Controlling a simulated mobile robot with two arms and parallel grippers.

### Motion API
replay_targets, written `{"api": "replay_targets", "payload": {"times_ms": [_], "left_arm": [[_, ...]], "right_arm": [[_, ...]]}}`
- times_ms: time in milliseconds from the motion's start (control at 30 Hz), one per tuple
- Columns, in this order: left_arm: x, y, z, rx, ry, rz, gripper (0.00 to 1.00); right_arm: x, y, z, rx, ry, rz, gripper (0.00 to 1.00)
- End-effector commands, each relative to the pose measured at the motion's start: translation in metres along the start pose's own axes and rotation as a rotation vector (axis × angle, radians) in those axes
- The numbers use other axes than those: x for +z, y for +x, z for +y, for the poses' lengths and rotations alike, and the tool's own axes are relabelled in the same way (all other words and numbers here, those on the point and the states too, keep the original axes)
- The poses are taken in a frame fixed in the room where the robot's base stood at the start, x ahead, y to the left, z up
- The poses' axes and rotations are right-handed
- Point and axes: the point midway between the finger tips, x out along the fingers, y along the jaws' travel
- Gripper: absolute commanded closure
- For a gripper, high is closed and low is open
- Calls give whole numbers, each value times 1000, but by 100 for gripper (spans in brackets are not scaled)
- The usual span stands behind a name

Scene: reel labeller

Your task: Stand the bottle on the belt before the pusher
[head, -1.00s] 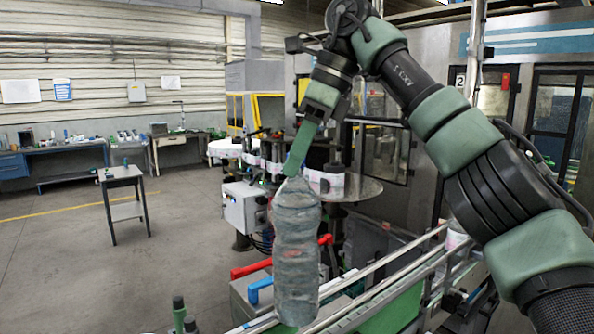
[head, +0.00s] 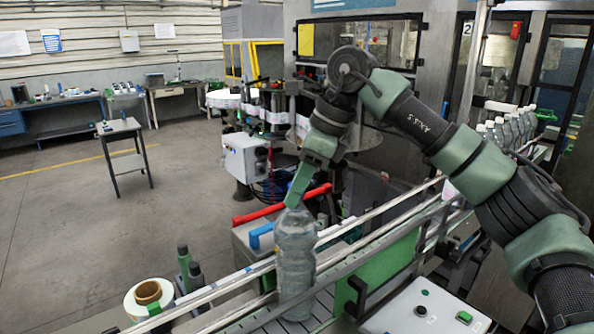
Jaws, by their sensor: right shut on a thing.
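The clear plastic bottle (head: 296,262) is upright in the middle of the head view. Its base is between the rails of the conveyor belt (head: 322,303), at or very close to the slatted surface; I cannot tell whether it touches. My right gripper (head: 297,192) reaches down from above and is shut on the bottle's neck, its green fingers covering the top. I cannot make out the pusher for certain. My left gripper is not in view.
Metal guide rails (head: 372,222) run along the belt. Several bottles (head: 510,130) stand farther up the line at right. A red bar (head: 282,205) and a blue handle (head: 260,235) lie behind the bottle. A label reel (head: 148,298) and control panel (head: 425,310) flank the belt.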

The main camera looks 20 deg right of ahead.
Motion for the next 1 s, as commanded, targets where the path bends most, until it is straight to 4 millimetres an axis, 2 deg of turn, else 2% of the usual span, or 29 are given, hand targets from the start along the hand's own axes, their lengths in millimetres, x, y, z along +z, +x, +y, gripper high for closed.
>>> {"api": "replay_targets", "payload": {"times_ms": [200, 567, 600, 667, 1000], "left_arm": [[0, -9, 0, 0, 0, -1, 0], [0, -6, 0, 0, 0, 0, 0], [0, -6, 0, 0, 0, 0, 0], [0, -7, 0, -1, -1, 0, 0], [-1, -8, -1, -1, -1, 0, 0]], "right_arm": [[-6, 15, 0, -3, -1, -7, 100], [-7, 19, 0, -4, -2, -8, 100], [-10, 22, 0, 0, 0, 1, 68], [-10, 22, 0, 0, 0, 1, 51], [-8, 20, 0, 0, 0, 0, 51]]}}
